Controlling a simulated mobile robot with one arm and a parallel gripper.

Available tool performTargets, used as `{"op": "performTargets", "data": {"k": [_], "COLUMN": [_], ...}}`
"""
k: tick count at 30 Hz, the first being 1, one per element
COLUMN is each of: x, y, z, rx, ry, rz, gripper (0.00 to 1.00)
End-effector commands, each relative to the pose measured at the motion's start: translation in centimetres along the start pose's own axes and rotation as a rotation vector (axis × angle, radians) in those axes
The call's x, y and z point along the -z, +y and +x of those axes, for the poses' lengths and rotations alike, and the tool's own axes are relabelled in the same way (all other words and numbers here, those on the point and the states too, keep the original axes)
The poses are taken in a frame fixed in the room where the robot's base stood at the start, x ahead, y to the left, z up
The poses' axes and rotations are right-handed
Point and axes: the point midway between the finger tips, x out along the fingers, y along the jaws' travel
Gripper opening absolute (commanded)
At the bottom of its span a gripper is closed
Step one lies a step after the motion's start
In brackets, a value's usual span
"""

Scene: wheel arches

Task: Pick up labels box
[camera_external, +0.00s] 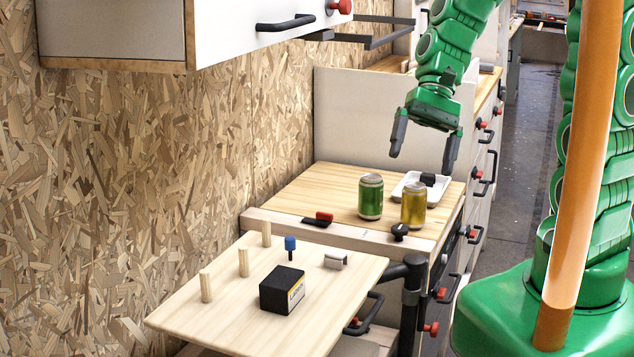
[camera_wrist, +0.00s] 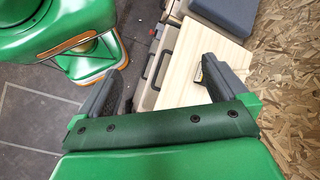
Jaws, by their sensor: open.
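The labels box (camera_external: 282,290) is a small black box with a yellow-and-white label on one side. It sits on the light wooden fold-out table in the foreground of the external view. In the wrist view, a small dark and yellow edge, probably the box (camera_wrist: 198,73), shows beside the right finger, which hides most of it. My gripper (camera_external: 422,160) is open and empty, fingers pointing down. It is above the rear counter, behind and to the right of the box, and well apart from it. Both fingers also show spread in the wrist view (camera_wrist: 162,72).
The wooden table (camera_external: 215,325) also holds several wooden pegs (camera_external: 243,262), a blue-topped peg (camera_external: 290,246) and a grey block (camera_external: 335,261). On the counter stand a green can (camera_external: 371,197), a gold can (camera_external: 414,204) and a white tray (camera_external: 405,184). A cabinet (camera_external: 230,30) overhangs the upper left.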

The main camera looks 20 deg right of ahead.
Motion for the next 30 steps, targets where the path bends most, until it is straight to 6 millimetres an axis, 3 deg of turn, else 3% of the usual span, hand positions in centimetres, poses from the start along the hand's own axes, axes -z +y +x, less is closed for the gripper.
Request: {"op": "performTargets", "data": {"k": [15,30], "x": [6.0,12.6], "y": [-5.7,-9.2], "z": [4.7,10.2], "rx": [0.184,0.325], "ry": [-0.17,-0.311], "rz": [0.195,0.449], "gripper": [1.0,1.0]}}
